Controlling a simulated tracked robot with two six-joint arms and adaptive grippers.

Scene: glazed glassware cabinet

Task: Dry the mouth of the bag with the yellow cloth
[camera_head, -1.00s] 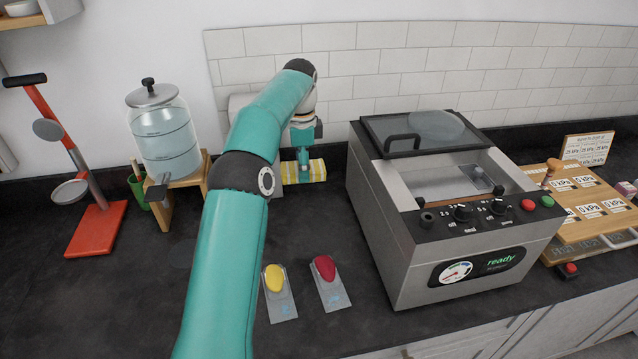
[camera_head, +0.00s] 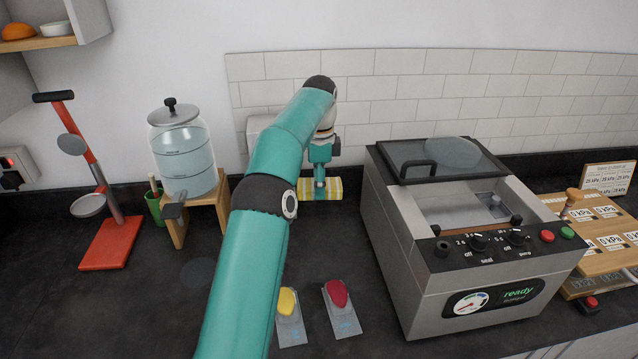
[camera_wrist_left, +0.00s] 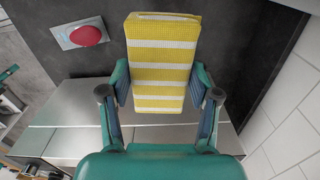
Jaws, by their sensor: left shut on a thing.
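The yellow cloth (camera_head: 333,190) is a folded block with yellow and white stripes, behind the two coloured pads near the tiled wall in the head view. My left gripper (camera_head: 320,178) is shut on it from above. In the left wrist view the cloth (camera_wrist_left: 163,50) sits between the two fingers of the left gripper (camera_wrist_left: 162,82), one on each side. In the head view I cannot tell whether the cloth touches the counter. I cannot make out a bag in either view. My right gripper is not in view.
A metal vacuum sealer (camera_head: 390,240) with a raised lid and a "ready" display stands right of the cloth. A yellow pad (camera_head: 287,301) and a red pad (camera_head: 337,293) lie in front. A water dispenser (camera_head: 184,160) on a wooden stand and a red-based stand (camera_head: 112,243) are left.

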